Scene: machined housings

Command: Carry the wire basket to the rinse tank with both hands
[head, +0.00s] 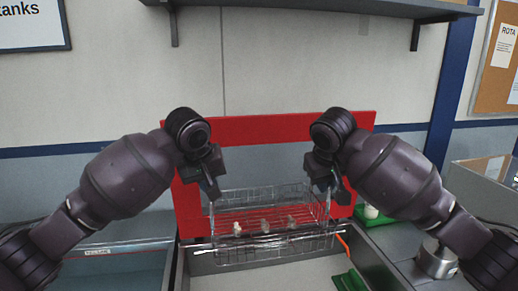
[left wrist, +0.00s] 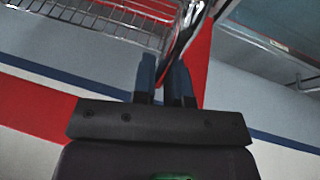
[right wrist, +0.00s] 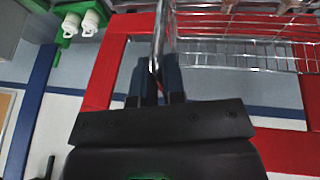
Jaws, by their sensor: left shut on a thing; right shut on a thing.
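The wire basket (head: 278,195) hangs roughly level between my two grippers, with a few small pale parts inside. My left gripper (head: 211,192) is shut on the handle at its left end; the left wrist view shows the fingers (left wrist: 168,75) around a shiny bar. My right gripper (head: 331,188) is shut on the right-end handle, which also shows in the right wrist view (right wrist: 165,35). Below the basket is a grey open basin (head: 270,280). Another tank (head: 110,262) with a small unreadable label is at the left. I cannot tell which is the rinse tank.
A red frame (head: 270,128) stands behind the basket. A green piece (head: 349,280) and an orange strip (head: 343,244) are at the basin's right. White bottles in a green holder (right wrist: 70,25) stand right of the frame. A grey box (head: 480,185) is farther right.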

